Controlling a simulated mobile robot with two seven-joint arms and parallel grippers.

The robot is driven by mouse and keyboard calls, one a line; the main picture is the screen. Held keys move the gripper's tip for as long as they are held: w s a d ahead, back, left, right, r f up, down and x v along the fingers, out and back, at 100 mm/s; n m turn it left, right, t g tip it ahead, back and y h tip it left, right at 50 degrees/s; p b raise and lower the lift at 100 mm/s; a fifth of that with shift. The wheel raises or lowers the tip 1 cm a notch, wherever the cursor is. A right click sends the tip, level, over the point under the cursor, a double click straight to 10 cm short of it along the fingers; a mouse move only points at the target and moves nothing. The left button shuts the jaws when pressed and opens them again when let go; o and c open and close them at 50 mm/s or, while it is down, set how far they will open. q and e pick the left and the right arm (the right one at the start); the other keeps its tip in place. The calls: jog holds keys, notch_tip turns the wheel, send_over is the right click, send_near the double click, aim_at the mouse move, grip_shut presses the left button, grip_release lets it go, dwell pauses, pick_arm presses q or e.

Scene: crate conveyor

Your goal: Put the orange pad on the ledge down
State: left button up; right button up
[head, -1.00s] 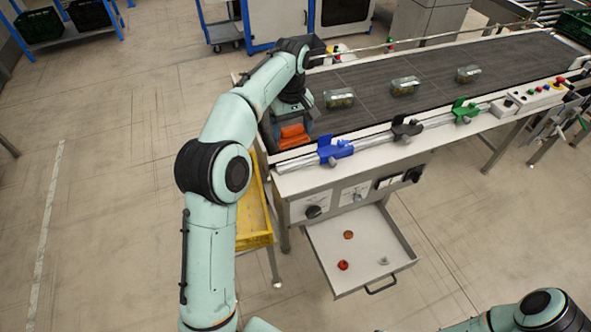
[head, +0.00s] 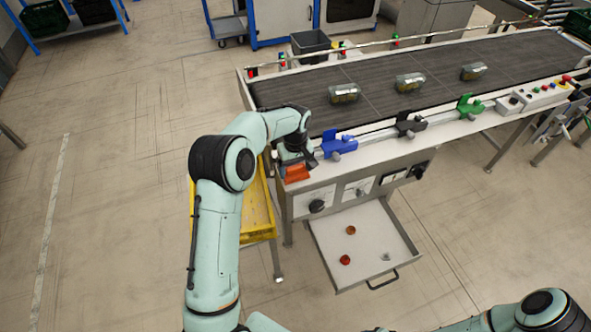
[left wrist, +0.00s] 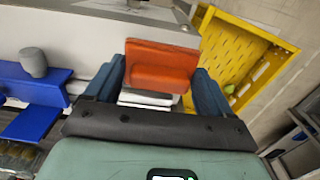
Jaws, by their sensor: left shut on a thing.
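The orange pad (head: 297,172) is at the left end of the conveyor's pale front ledge (head: 375,147). My left gripper (head: 293,160) is shut on it from above. In the left wrist view the orange pad (left wrist: 160,66) sits between the two blue fingers (left wrist: 158,88), with the pale ledge (left wrist: 90,28) beyond and beside it. I cannot tell whether the pad's underside touches the ledge. My right gripper is out of view; only part of my right arm shows at the lower right.
A blue clamp (head: 338,145) on the rail is close to the right of my left gripper. A yellow crate (head: 262,236) stands below on the left. An open drawer (head: 335,270) holds small items. Several clear packages, one nearest (head: 344,94), lie on the belt.

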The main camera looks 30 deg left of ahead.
aim_at(296, 167)
pick_arm(q)
jog(key=shift+f, duration=0.65)
jog(key=shift+f, duration=0.15)
jog(key=o, duration=0.8)
notch_tip(296, 167, up, 12)
jog(key=shift+r, duration=0.2)
